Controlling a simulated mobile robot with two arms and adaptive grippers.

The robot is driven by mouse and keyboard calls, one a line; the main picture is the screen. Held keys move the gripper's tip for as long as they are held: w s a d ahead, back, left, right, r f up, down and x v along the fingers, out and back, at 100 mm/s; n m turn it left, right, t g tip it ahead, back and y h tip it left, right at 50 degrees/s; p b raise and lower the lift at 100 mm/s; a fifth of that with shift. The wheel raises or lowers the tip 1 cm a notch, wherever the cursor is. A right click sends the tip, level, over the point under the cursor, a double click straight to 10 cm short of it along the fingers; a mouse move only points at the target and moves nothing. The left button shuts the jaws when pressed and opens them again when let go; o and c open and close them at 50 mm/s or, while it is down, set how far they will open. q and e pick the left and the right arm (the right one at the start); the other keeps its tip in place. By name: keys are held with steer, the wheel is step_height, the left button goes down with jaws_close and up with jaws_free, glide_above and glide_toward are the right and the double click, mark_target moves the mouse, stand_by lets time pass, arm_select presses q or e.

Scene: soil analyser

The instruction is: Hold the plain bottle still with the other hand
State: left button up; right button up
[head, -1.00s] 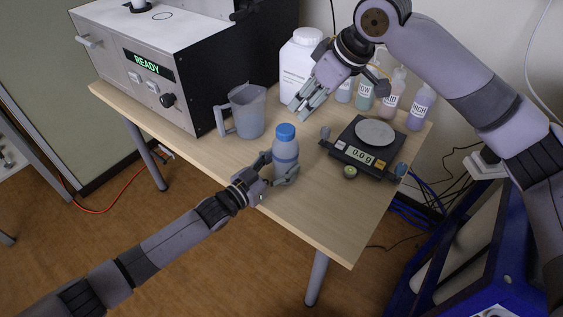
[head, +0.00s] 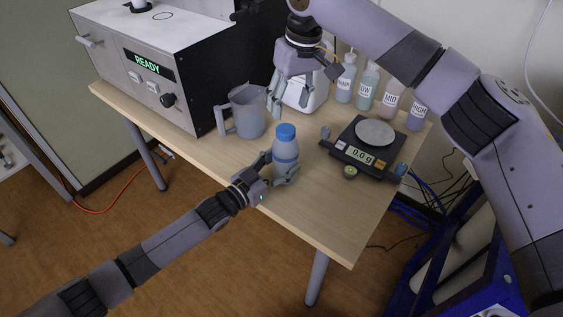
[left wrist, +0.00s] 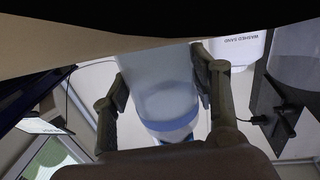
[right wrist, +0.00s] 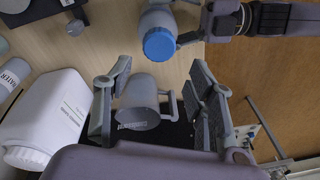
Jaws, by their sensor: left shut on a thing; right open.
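The plain bottle (head: 286,148), pale blue-grey with a blue cap, stands upright on the table near its front edge. My left gripper (head: 276,174) is shut on its lower body from the front. In the left wrist view the bottle (left wrist: 165,90) is between the two fingers, with its blue cap end toward the bottom of the picture. My right gripper (head: 291,106) is open and empty above the table, behind and above the bottle, fingers pointing down. In the right wrist view the bottle's blue cap (right wrist: 158,43) lies beyond the open fingertips.
A grey jug (head: 247,112) stands left of the bottle. A white tub (head: 308,94) stands behind, partly hidden by my right gripper. A scale (head: 363,150) reading 0.0 g is at right, with a small round item (head: 350,172) before it. Several labelled bottles (head: 366,88) stand at the back.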

mark_target(286, 128)
steer(key=m, duration=0.1)
steer(key=a+m+h, duration=0.1)
steer(key=shift+w+r+m+g+h, duration=0.15)
steer(key=shift+r+m+g+h, duration=0.15)
steer(key=shift+g, duration=0.1)
steer(key=shift+d+f, duration=0.1)
steer(key=shift+f, duration=3.9)
steer(key=shift+c, duration=0.5)
